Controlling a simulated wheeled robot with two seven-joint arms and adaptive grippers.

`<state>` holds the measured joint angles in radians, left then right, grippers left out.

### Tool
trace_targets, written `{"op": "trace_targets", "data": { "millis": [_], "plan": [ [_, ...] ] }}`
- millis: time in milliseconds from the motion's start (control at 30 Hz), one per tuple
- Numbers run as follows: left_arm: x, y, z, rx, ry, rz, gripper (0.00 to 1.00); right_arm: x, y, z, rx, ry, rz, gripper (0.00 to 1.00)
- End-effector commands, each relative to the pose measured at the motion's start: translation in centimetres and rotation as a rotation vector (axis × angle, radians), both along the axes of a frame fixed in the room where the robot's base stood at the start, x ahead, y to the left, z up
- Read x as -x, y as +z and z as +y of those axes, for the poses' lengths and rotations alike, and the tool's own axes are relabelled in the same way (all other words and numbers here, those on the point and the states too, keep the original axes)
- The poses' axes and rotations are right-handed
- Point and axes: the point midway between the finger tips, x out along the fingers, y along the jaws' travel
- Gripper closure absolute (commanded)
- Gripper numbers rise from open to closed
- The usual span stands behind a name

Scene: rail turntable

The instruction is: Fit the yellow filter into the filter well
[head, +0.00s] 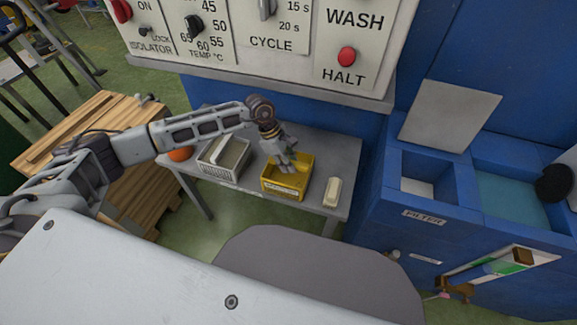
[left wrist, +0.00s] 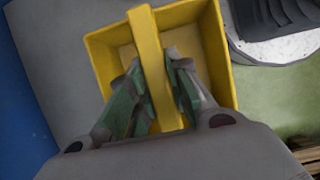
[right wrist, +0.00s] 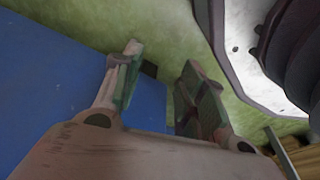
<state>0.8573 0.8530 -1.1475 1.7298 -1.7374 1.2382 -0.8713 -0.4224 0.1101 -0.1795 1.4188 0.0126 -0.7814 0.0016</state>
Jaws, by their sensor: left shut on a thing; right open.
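The yellow filter (head: 287,183) is an open-topped box with a label on its front, sitting on a grey shelf below the control panel. My left gripper (head: 283,160) reaches down into its top. In the left wrist view, the fingers (left wrist: 155,95) are shut on the yellow bar that crosses the box's (left wrist: 222,75) opening. The filter well (head: 430,168) is a square opening in the blue cabinet at the right, above a FILTER label, with a pale patch at its bottom. My right gripper (right wrist: 160,85) is open and empty in the right wrist view.
On the grey shelf (head: 335,153), a grey basket (head: 224,157) stands left of the filter and a cream block (head: 332,192) right of it. A grey plate (head: 450,115) leans behind the well. A blue-green basin (head: 505,198) lies right of it. A wooden pallet (head: 130,195) stands at left.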

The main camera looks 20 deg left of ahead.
Motion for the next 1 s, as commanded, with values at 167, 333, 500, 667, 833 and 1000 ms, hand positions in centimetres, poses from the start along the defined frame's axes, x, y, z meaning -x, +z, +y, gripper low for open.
{"op": "trace_targets", "data": {
  "millis": [167,333,500,667,833,1000],
  "plan": [
    [0.0,0.5,0.0,0.001,-0.001,-0.001,1.0,0.0,0.5,0.0,0.0,0.0,0.0,0.59],
    [-0.1,1.9,0.0,0.002,0.0,-0.004,1.0,0.1,0.4,-0.1,0.001,0.0,-0.001,0.59],
    [-0.1,4.7,-0.1,0.002,0.0,-0.004,1.0,0.4,-0.1,-0.4,0.003,-0.001,-0.005,0.59],
    [-0.1,7.2,0.0,0.001,0.0,-0.005,1.0,0.7,-0.6,-0.7,0.006,-0.001,-0.007,0.59],
    [-0.1,9.3,0.0,0.001,0.0,-0.002,1.0,0.8,-0.9,-0.8,0.007,-0.002,-0.011,0.59],
    [-0.1,10.4,0.0,0.001,0.0,-0.003,1.0,1.0,-1.1,-0.9,0.008,-0.003,-0.011,0.59]
  ]
}}
